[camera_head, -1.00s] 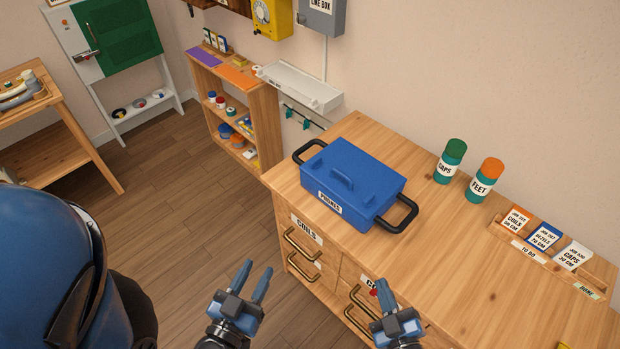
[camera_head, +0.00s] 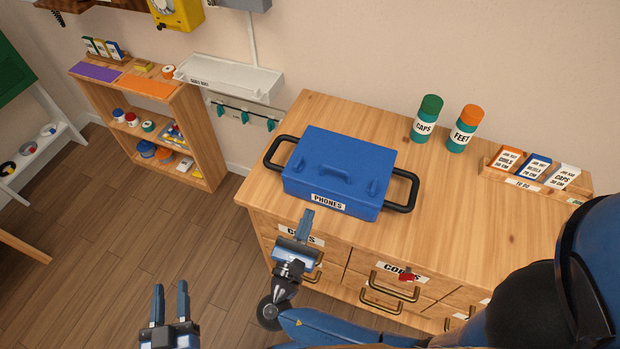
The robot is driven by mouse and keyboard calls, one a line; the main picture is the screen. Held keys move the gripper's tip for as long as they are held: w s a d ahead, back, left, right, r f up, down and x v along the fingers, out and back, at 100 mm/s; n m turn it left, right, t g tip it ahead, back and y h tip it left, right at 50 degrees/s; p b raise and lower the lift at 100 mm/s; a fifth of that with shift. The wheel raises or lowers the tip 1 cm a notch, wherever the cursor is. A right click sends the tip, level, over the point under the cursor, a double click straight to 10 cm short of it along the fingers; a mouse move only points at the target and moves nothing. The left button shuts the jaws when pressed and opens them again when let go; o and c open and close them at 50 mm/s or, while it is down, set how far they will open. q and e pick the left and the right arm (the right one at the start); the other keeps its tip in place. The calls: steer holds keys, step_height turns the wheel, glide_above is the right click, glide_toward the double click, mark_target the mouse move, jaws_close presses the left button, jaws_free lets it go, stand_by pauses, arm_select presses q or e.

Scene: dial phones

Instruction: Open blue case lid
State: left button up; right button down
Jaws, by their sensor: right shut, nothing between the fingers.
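The blue case (camera_head: 340,172), labelled PHONES, sits on the wooden drawer cabinet with its lid (camera_head: 310,150) shut. A blue grip (camera_head: 335,172) is on top of the lid. Black loop handles stick out at the case's left (camera_head: 276,152) and right (camera_head: 408,190) ends. My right gripper (camera_head: 306,222) is shut and empty, in front of the cabinet's front edge and just below the case's front left in the picture. My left gripper (camera_head: 170,298) is open and empty over the floor, left of the cabinet.
A CAPS canister (camera_head: 426,120), a FEET canister (camera_head: 465,130) and a card tray (camera_head: 500,176) stand behind and right of the case. Drawer handles (camera_head: 380,300) project from the cabinet front. A low shelf (camera_head: 205,130) stands at left. Cabinet top right of the case is clear.

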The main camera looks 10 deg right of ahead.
mark_target(329, 189)
steer(key=shift+g+h, duration=0.4)
steer(key=shift+h, duration=0.2)
steer(key=shift+s+d+p+x, duration=0.15)
steer(key=shift+d+p+x, duration=0.1)
steer(key=shift+x, duration=1.45)
steer(key=shift+s+d+p+x, duration=0.15)
steer(key=shift+p+x, duration=0.15)
steer(key=shift+x, duration=1.35)
steer(key=shift+s+d+p+x, duration=0.15)
steer(key=shift+d+p+x, duration=0.1)
steer(key=shift+x, duration=1.45)
steer(key=shift+r, duration=0.2)
